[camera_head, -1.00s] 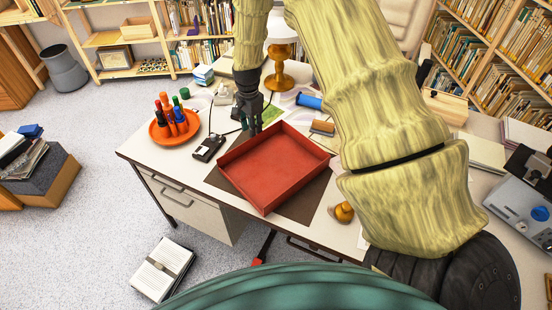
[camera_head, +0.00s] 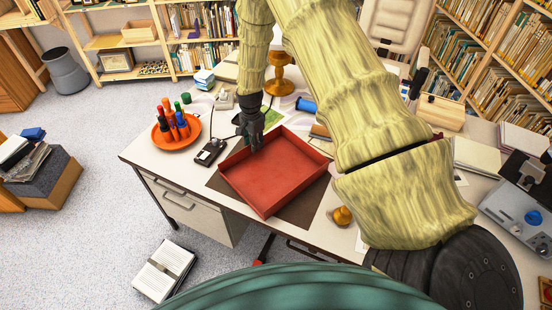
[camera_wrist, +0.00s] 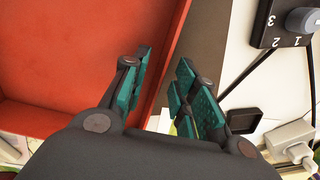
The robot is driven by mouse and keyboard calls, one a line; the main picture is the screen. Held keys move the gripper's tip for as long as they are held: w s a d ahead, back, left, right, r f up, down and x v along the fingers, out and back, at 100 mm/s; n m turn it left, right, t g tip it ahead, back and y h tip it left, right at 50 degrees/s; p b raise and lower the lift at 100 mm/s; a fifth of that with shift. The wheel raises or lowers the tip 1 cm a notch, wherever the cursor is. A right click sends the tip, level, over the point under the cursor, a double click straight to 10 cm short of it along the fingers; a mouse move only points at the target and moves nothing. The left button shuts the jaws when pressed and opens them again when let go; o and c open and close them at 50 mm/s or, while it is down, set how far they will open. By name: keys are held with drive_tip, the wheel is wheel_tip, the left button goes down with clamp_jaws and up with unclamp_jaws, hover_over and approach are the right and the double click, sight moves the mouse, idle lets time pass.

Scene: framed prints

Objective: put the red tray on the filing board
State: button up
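I cannot tell for sure whether this is the filing board. My gripper (camera_head: 256,148) points down at the tray's far left wall. In the wrist view, my gripper (camera_wrist: 164,76) is open. One finger is over the red tray's inside (camera_wrist: 70,60) and the other is outside it, above the brown surface (camera_wrist: 202,40). The tray wall runs near the gap; contact cannot be told.
An orange dish (camera_head: 168,141) of coloured bottles and a black device (camera_head: 210,151) with a cable stand left of the tray. A blue roll (camera_head: 305,104) and a golden stand (camera_head: 281,75) are behind. A small wooden knob (camera_head: 342,216) is at the near right.

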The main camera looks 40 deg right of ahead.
clamp_jaws()
drive_tip(key=shift+r, duration=0.15)
